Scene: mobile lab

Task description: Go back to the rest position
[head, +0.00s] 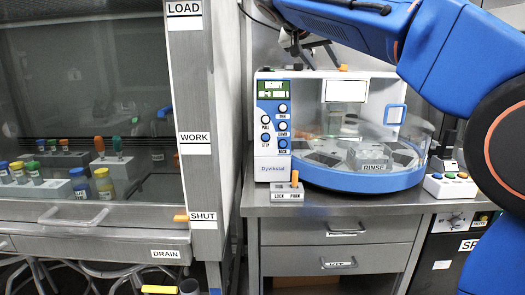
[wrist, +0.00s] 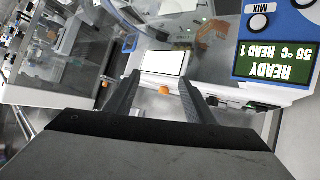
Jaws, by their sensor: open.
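My gripper (head: 310,50) is at the top middle of the head view, above the white and blue Dyvikstal machine (head: 272,150). My blue arm reaches in from the right and partly covers the view behind it. In the wrist view my two dark fingers (wrist: 160,88) stand apart with nothing between them. Beyond the fingers are a blank white panel (wrist: 164,62) and a small orange knob (wrist: 164,90). The machine's green display (wrist: 277,60) reads READY, 55 °C, HEAD 1, upside down in the wrist view.
The machine's clear-covered round tray has a RINSE label (head: 373,167). A lever box (head: 287,192) marked LOCK and PARK and a button box (head: 450,186) stand on the counter (head: 340,207). At left, a cabinet with a glass front (head: 80,90) holds bottles; its post reads LOAD, WORK, SHUT.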

